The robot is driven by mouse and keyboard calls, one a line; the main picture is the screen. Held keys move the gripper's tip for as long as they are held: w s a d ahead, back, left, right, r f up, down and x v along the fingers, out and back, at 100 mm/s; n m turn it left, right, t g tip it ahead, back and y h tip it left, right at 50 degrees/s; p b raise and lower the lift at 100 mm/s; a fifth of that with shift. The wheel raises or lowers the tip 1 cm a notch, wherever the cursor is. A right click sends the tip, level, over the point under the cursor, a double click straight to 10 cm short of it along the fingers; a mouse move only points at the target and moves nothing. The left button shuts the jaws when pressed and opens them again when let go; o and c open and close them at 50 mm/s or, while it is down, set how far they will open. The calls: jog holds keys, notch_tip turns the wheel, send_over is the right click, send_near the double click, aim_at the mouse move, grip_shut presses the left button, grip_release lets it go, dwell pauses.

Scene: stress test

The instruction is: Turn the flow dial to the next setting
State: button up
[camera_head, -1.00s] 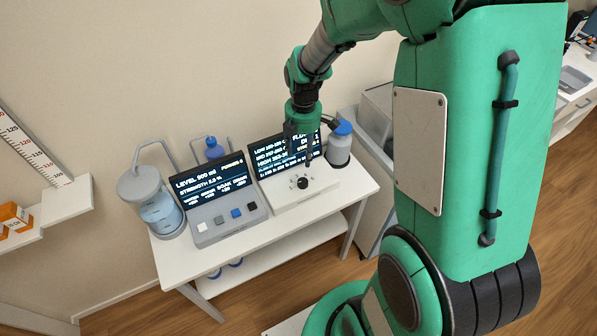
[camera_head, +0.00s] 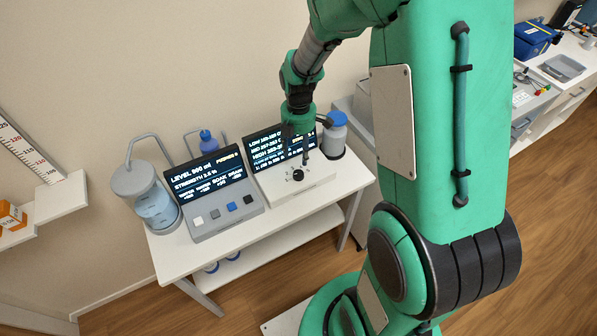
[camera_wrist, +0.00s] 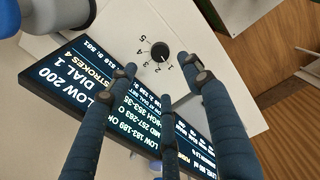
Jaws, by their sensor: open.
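The flow dial (camera_head: 297,175) is a round black knob on a white sloped console (camera_head: 322,171), below a dark screen (camera_head: 266,161). In the wrist view the dial (camera_wrist: 160,52) has numbers 1 to 5 around it. The screen (camera_wrist: 100,105) there appears upside down or slanted and reads "DIAL 1" and "STROKES 4". My gripper (camera_head: 303,156) hangs above the console, close over the dial. In the wrist view my gripper (camera_wrist: 165,80) has its dark blue fingers spread, with the dial between and beyond the tips. They appear apart from the knob; contact cannot be told.
A grey console (camera_head: 228,217) with coloured buttons and a screen stands left of the dial console. A clear jug (camera_head: 155,207) is at the left and a blue-capped bottle (camera_head: 335,140) at the right. All stand on a white table (camera_head: 180,262).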

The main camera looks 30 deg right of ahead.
aim_at(298, 173)
notch_tip(298, 173, down, 11)
jog(key=shift+f+b, duration=0.1)
jog(key=shift+b, duration=1)
jog(key=c, duration=1.2)
